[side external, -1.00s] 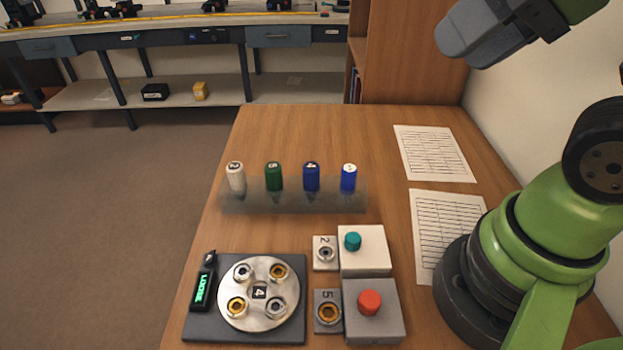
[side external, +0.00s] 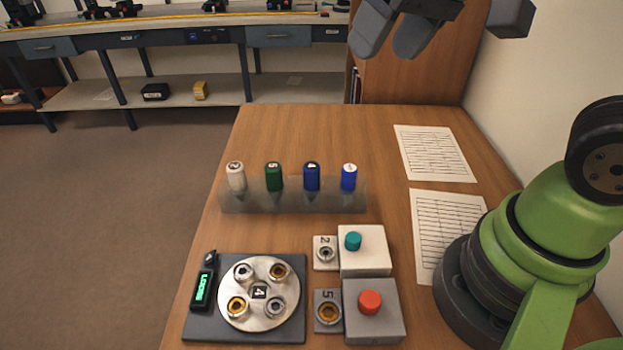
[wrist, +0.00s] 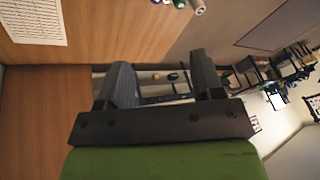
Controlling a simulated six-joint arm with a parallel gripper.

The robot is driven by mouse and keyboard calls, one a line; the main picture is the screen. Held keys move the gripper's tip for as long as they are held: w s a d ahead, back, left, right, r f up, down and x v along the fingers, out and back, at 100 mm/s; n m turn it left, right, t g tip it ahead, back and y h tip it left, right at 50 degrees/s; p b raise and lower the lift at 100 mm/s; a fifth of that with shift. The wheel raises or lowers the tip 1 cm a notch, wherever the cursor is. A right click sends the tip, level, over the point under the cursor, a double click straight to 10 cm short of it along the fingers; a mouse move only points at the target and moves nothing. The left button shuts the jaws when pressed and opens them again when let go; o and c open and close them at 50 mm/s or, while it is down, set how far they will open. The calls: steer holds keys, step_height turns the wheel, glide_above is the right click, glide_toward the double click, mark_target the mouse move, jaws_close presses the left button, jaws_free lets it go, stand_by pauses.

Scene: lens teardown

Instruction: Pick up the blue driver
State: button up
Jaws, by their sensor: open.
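Two blue drivers stand upright in a grey translucent rack on the table. One darker blue driver (side external: 312,177) has a dark top with a mark, and a brighter blue driver (side external: 349,179) has a white top at the rack's right end. My gripper (side external: 388,48) is open and empty, high above and behind the rack, to its right. In the wrist view my gripper (wrist: 160,75) shows two spread fingers with nothing between them. Driver ends are cut off at the top edge of that view.
A white driver (side external: 236,177) and a green driver (side external: 274,177) share the rack (side external: 293,202). In front are a round metal fixture (side external: 259,315) and boxes with a teal knob (side external: 353,241) and a red knob (side external: 370,302). Papers (side external: 435,153) lie at right.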

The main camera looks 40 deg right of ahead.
mark_target(312, 166)
steer(key=w+f+n+g, duration=0.1)
steer(key=w+f, duration=0.2)
steer(key=f, duration=0.3)
steer(key=w+a+f+g+h, duration=0.1)
steer(key=w+f, duration=0.2)
steer(key=f, duration=0.3)
steer(key=w+a+f+n+g, duration=0.1)
steer(key=w+f+g, duration=0.1)
steer(key=w+f, duration=0.2)
step_height(312, 166, down, 3)
steer(key=shift+a+r+n, duration=0.15)
steer(key=shift+r+n, duration=0.05)
steer(key=shift+n, duration=0.1)
steer(key=f, duration=0.6)
steer(key=shift+s+d, duration=0.1)
steer(key=shift+d, duration=0.1)
steer(key=c, duration=1)
